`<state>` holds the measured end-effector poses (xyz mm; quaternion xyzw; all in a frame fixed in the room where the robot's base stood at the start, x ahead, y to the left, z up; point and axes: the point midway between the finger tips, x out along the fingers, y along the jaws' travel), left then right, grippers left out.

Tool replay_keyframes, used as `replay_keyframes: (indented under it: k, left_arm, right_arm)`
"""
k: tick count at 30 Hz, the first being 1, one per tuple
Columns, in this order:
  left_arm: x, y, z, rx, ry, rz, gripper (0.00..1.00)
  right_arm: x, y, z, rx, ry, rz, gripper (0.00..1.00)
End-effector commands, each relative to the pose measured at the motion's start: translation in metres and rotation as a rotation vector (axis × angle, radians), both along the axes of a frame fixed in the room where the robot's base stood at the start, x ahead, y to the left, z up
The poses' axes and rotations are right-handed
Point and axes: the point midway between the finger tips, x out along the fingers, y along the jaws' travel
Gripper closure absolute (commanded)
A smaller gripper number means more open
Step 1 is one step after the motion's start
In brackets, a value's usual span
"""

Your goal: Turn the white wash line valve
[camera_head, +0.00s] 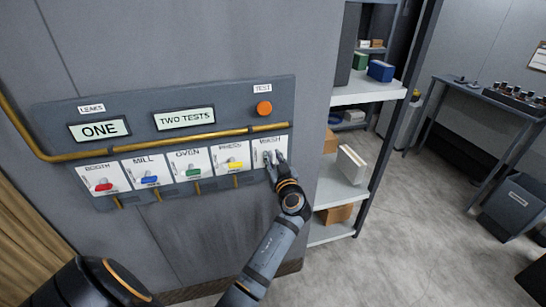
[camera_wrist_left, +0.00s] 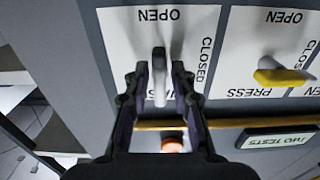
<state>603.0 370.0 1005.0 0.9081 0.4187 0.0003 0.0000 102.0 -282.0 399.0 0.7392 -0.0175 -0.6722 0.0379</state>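The wash valve is the rightmost plate (camera_head: 264,143) on the wall panel, its label partly covered by my left gripper (camera_head: 274,160). In the left wrist view, which is upside down, its white handle (camera_wrist_left: 159,92) runs up and down the picture. The plate carries the words OPEN at the picture's top and CLOSED to the right. My left gripper (camera_wrist_left: 159,70) has its fingers on either side of the handle. Narrow gaps show between fingers and handle, so it is open around it. My right gripper is not in view.
The yellow press valve (camera_head: 235,165) is beside the wash plate, with oven, mill and booth valves further left. A brass pipe (camera_head: 150,145) runs above the valves. An orange test button (camera_head: 264,108) is higher up. A shelf unit (camera_head: 345,190) stands to the right.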

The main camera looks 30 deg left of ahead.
Motion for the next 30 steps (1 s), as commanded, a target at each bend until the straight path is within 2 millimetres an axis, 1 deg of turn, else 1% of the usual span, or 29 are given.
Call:
replay_keyframes:
  k: [1, 4, 17, 23, 30]
  left_arm:
    - [0.000, 0.000, 0.000, 0.000, 0.000, 0.000, 0.86]
    - [0.000, 0.000, 0.000, 0.000, 0.000, 0.000, 1.00]
    - [0.000, 0.000, -0.001, 0.032, 0.037, 0.000, 1.00]
    - [0.001, -0.001, -0.001, 0.112, 0.131, 0.000, 1.00]
    - [0.001, -0.001, -0.001, 0.255, 0.298, 0.000, 1.00]
  right_arm:
    - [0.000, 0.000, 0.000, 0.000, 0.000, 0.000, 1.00]
    - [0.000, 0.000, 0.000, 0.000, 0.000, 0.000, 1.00]
    - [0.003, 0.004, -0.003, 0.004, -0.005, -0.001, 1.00]
    - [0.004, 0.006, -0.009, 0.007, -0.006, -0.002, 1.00]
    - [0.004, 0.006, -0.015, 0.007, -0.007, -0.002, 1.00]
